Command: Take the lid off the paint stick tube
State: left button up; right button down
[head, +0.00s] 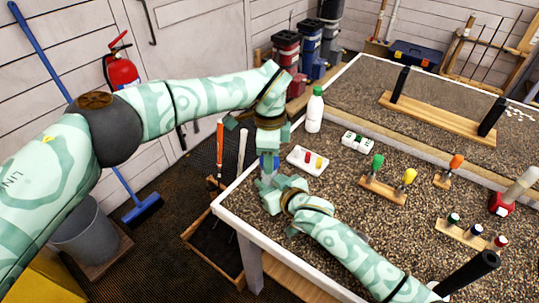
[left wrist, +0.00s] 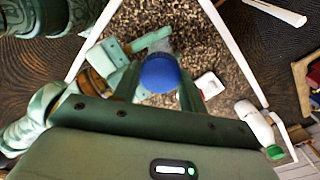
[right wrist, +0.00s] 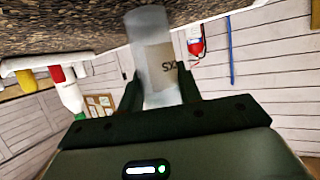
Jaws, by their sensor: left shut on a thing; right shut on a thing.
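The paint stick tube is a cloudy clear cylinder with a printed label, seen in the right wrist view (right wrist: 155,60) between the fingers of my right gripper (right wrist: 160,95). My right gripper is shut on it above the table's left corner. The blue lid (left wrist: 160,73) sits between the fingers of my left gripper (left wrist: 162,85), which is shut on it. In the head view the blue lid (head: 268,161) is directly above my right gripper (head: 270,185), with my left gripper (head: 269,150) coming down from above. The joint between lid and tube is too small to make out.
A white tray (head: 297,155) with coloured sticks lies just right of the grippers. A white bottle with a green cap (head: 314,112) stands behind it. Wooden holders with coloured-topped tools (head: 383,190) stand further right. A wooden rack (head: 440,118) is at the back.

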pick_arm(q)
jog(key=n, duration=0.2)
jog(key=shift+a+n, duration=0.1)
jog(key=shift+n, duration=0.3)
jog(key=shift+w+r, duration=0.1)
jog(key=shift+r, duration=0.05)
jog(key=shift+r, duration=0.95)
jog(key=shift+r, duration=0.1)
jog(key=shift+r, duration=1.95)
pick_arm(e)
jog(key=c, duration=0.9)
grip_release()
